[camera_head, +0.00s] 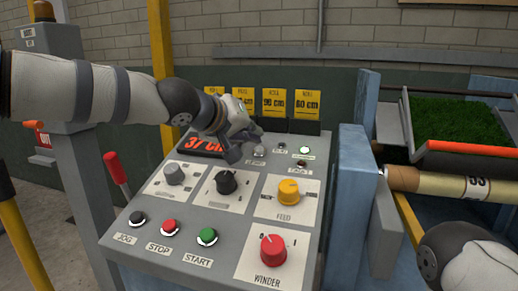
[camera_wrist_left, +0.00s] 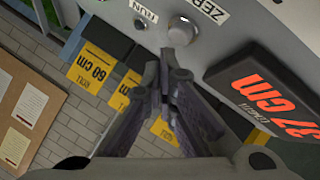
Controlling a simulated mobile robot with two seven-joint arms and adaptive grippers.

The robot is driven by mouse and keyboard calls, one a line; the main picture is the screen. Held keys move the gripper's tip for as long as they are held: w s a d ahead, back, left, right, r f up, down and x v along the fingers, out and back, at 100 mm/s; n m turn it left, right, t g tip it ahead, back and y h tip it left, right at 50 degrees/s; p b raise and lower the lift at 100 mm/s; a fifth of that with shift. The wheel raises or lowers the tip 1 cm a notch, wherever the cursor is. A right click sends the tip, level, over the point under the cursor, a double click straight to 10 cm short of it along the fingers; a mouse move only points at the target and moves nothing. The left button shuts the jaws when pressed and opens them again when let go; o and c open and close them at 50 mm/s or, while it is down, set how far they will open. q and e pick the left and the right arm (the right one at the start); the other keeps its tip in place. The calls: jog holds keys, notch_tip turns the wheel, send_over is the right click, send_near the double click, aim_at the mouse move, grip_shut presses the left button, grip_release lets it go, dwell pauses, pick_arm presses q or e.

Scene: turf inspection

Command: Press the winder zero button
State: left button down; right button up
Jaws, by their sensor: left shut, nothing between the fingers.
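The zero button (camera_wrist_left: 181,30) is a silver round button in the left wrist view, beside a partly cut-off label starting "ZER". In the head view a small silver button (camera_head: 260,151) shows just right of my left gripper's tips. My left gripper (camera_head: 240,150) reaches in from the left over the upper part of the sloped control panel (camera_head: 222,238). It is shut and empty. In the left wrist view its closed fingertips (camera_wrist_left: 167,56) are close to the button; I cannot tell whether they touch it. My right gripper is not in view.
The display (camera_head: 203,144) reads 37 cm. The red winder knob (camera_head: 273,248), yellow feed knob (camera_head: 288,190), grey knob (camera_head: 174,174) and black knob (camera_head: 226,182) stand up from the panel. Jog, stop and start buttons line the front left. A turf roll machine (camera_head: 458,125) stands right.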

pick_arm(q)
jog(key=shift+f, duration=0.15)
dwell(0.5)
jog(key=shift+w+f, duration=0.15)
jog(key=shift+f, duration=0.1)
jog(key=shift+w+d+f, duration=0.1)
jog(key=shift+w+f, duration=0.1)
jog(key=shift+f, duration=0.4)
dwell(0.8)
jog(key=shift+s+r, duration=0.2)
jog(key=shift+r, duration=0.3)
jog(key=shift+s+r, duration=0.15)
jog(key=shift+r, duration=0.3)
jog(key=shift+r, duration=0.1)
jog(key=r, duration=0.1)
jog(key=s+r, duration=0.1)
jog(key=r, duration=0.2)
jog(key=shift+s+a+r+p, duration=0.3)
jog(key=shift+a, duration=0.1)
